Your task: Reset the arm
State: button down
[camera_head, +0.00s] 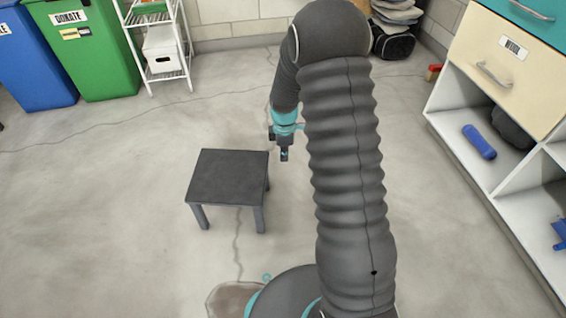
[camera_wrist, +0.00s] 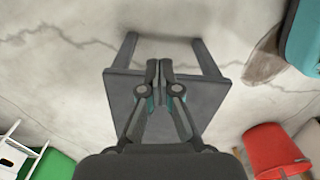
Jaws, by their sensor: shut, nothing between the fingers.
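My gripper (camera_head: 284,155) hangs at the end of my arm, pointing down, just beyond the right back corner of a small dark grey table (camera_head: 228,178) in the head view. In the wrist view my gripper (camera_wrist: 159,68) has its fingertips together and holds nothing. The table (camera_wrist: 205,92) shows behind the fingers there, with its top bare. My arm, in a ribbed dark sleeve, rises through the middle of the head view and hides part of the floor behind it.
A green bin (camera_head: 95,50) and a blue bin (camera_head: 35,60) stand at the back left, beside a white rack (camera_head: 160,75). A shelf unit (camera_head: 470,165) with a blue object (camera_head: 479,142) is at the right. A red bucket (camera_wrist: 272,150) shows in the wrist view. Floor around the table is clear.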

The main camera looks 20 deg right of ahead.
jog(key=s+a+r+m+t+p, duration=0.1)
jog(key=s+r+m, duration=0.6)
jog(key=s+r, duration=0.8)
jog(key=s+a+r+m+t+p, duration=0.2)
jog(key=s+r+m+t+p, duration=0.2)
jog(key=s+r, duration=1)
notch_tip(320, 180, up, 8)
jog(key=m+p, duration=0.2)
jog(key=m, duration=0.2)
jog(key=shift+s+a+r+m+t, duration=0.15)
jog(key=shift+s+m+t, duration=0.15)
jog(key=shift+s, duration=0.05)
